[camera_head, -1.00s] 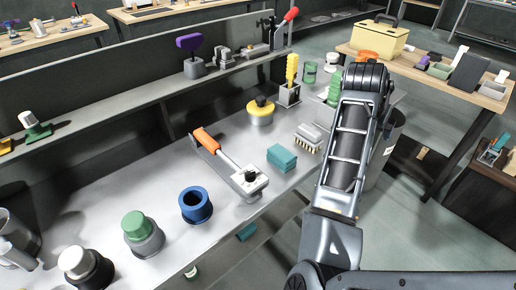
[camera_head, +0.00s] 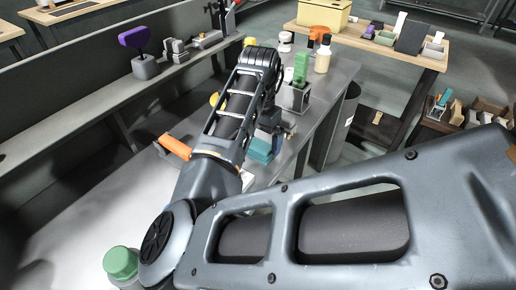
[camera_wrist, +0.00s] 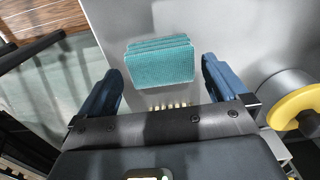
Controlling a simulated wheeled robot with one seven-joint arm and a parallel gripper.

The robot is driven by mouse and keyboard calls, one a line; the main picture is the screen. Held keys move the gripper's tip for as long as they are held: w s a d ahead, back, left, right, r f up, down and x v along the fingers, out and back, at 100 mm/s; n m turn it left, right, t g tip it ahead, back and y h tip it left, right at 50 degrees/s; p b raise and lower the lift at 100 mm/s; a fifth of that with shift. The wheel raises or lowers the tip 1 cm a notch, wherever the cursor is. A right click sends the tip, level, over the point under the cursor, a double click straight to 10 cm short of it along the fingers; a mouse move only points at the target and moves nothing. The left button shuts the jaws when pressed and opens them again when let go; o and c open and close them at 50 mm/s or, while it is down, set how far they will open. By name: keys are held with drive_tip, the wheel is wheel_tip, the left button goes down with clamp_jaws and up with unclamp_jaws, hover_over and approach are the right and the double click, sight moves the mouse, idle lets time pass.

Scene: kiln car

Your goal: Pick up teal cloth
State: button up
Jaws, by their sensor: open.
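The teal cloth (camera_wrist: 160,62) is a folded, layered block lying on the grey metal bench top. In the wrist view it lies just beyond my gripper (camera_wrist: 160,84), roughly centred between the two blue fingers. The fingers are open and empty, and none touches the cloth in that view. In the head view the teal cloth (camera_head: 261,149) shows beside my arm, partly hidden by it. My gripper (camera_head: 270,125) is mostly hidden there behind the forearm, close to the cloth.
A brush with pale bristles (camera_wrist: 168,106) lies near the cloth, partly under my gripper's edge. An orange-handled tool (camera_head: 175,147) lies left of my arm. The bench edge (camera_wrist: 100,45) is left of the cloth.

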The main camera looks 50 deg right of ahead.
sight(259, 145)
drive_tip(key=shift+f, duration=1.55)
drive_tip(key=c, duration=0.8)
